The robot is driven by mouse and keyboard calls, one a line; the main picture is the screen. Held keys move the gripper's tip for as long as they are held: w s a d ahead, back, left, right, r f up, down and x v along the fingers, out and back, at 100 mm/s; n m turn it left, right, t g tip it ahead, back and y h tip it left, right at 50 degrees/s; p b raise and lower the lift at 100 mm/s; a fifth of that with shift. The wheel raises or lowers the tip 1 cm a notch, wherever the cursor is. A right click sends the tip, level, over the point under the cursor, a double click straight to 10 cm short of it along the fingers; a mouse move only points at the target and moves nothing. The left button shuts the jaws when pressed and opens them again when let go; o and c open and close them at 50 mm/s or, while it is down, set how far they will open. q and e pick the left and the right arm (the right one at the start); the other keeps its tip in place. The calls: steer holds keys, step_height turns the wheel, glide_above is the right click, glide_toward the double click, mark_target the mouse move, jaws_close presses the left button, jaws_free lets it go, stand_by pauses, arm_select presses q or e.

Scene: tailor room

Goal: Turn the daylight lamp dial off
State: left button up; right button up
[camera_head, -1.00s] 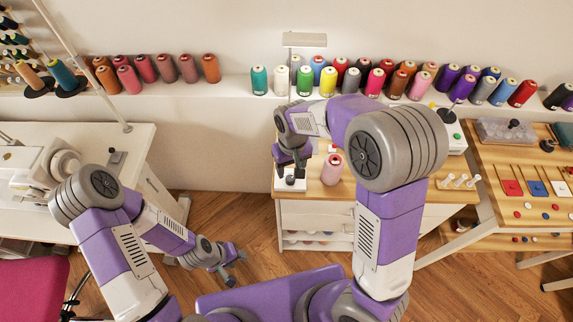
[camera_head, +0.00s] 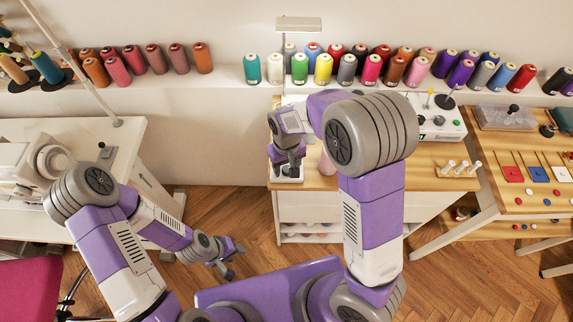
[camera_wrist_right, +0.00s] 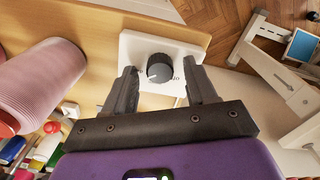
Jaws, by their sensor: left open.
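The lamp dial (camera_wrist_right: 160,68) is a dark round knob on a white base plate (camera_wrist_right: 135,45) in the right wrist view. My right gripper (camera_wrist_right: 163,78) is open, with one finger on each side of the dial and a gap on both sides. In the head view my right gripper (camera_head: 287,169) points down over the white base (camera_head: 290,178) near the wooden table's left edge, and hides the dial. A white lamp head (camera_head: 298,23) stands above the shelf behind. My left gripper (camera_head: 230,263) is open and empty, low over the floor.
A pink thread spool (camera_wrist_right: 40,75) stands close to the dial base. A white control box (camera_head: 437,124) and white pegs (camera_head: 458,168) are farther right on the wooden table (camera_head: 425,158). Thread spools line the wall shelf (camera_head: 225,83). The sewing table (camera_head: 130,135) is at left.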

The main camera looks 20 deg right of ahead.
steer(key=c, duration=1)
steer(key=n+p, duration=0.1)
steer(key=n, duration=0.4)
steer(key=shift+n, duration=0.4)
steer(key=n+p, duration=0.2)
steer(key=n, duration=0.3)
steer(key=shift+a+r, duration=0.1)
steer(key=n+p, duration=0.2)
steer(key=n, duration=0.3)
steer(key=shift+s+n, duration=0.1)
steer(key=shift+n, duration=0.3)
steer(key=shift+n+p, duration=1.2)
steer(key=shift+n, duration=1)
